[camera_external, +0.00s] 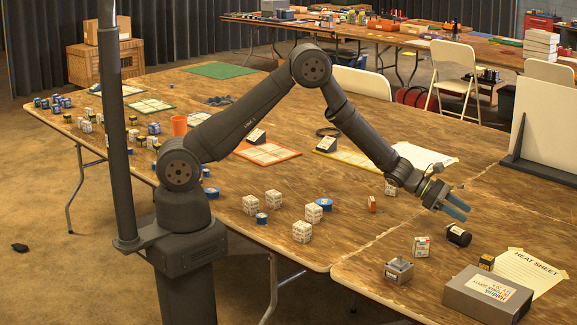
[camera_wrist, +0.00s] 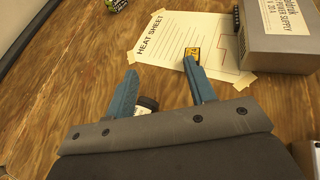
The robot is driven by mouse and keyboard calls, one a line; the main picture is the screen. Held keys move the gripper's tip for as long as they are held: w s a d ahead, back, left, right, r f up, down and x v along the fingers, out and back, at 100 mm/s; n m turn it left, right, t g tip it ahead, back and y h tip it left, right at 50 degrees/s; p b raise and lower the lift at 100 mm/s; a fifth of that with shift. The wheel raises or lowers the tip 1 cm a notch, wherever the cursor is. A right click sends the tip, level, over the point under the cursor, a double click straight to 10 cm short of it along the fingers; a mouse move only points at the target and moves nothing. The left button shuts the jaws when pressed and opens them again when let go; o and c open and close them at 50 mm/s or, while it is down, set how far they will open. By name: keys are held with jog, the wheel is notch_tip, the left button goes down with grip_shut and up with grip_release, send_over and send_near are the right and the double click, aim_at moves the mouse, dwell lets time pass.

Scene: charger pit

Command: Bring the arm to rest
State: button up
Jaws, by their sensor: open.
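My arm reaches out over the right part of the wooden table (camera_external: 350,230). In the wrist view my gripper (camera_wrist: 160,85) also shows two blue fingers spread wide. A small black and yellow box (camera_wrist: 194,50) lies on the heat sheet (camera_wrist: 170,40), close to the right fingertip.
A grey power supply box (camera_external: 487,293) stands at the front right. Several white blocks (camera_external: 302,231) stand left of centre. A white panel (camera_external: 548,130) stands at the right.

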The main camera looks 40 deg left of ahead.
jog(key=w+a+n+t+y, duration=0.1)
jog(key=w+a+n+t, duration=0.1)
jog(key=a, duration=0.9)
jog(key=w+a+n+t+y, duration=0.2)
jog(key=w+a+n, duration=0.1)
jog(key=a, duration=0.9)
jog(key=w+a+n+t+y, duration=0.1)
jog(key=w+a, duration=0.4)
jog(key=a, duration=0.7)
jog(key=shift+a+n+t+y, duration=0.25)
jog(key=shift+n+t+y, duration=0.15)
jog(key=shift+n+t, duration=0.45)
jog(key=shift+o, duration=0.2)
